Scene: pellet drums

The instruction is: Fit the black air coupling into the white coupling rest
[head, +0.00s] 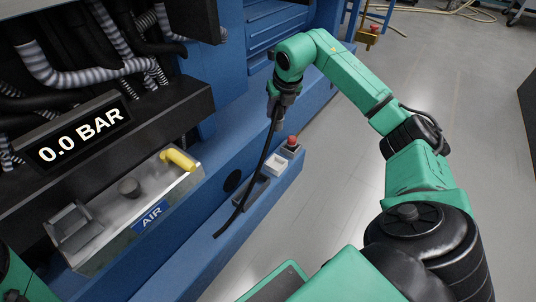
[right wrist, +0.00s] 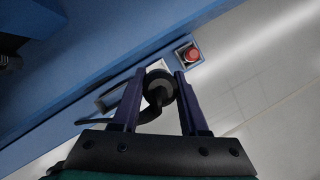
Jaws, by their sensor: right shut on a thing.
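My right gripper (head: 277,112) is shut on the black air coupling and holds it above the blue ledge. In the right wrist view the black coupling (right wrist: 160,88) sits between the two fingers of the gripper (right wrist: 159,76), its round end towards the ledge. A black hose (head: 262,160) hangs from it down to the ledge. The white coupling rest (head: 275,162) is on the ledge below the gripper, apart from the coupling in the head view. In the right wrist view the coupling mostly hides the rest (right wrist: 154,65). My left gripper is not in view.
A red button (head: 292,142) on a grey box stands beside the rest. A dark tray (head: 252,192) is on its other side. An AIR panel (head: 150,217) with a yellow handle (head: 178,159) and a 0.0 BAR display (head: 80,135) are at left. Open floor lies right.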

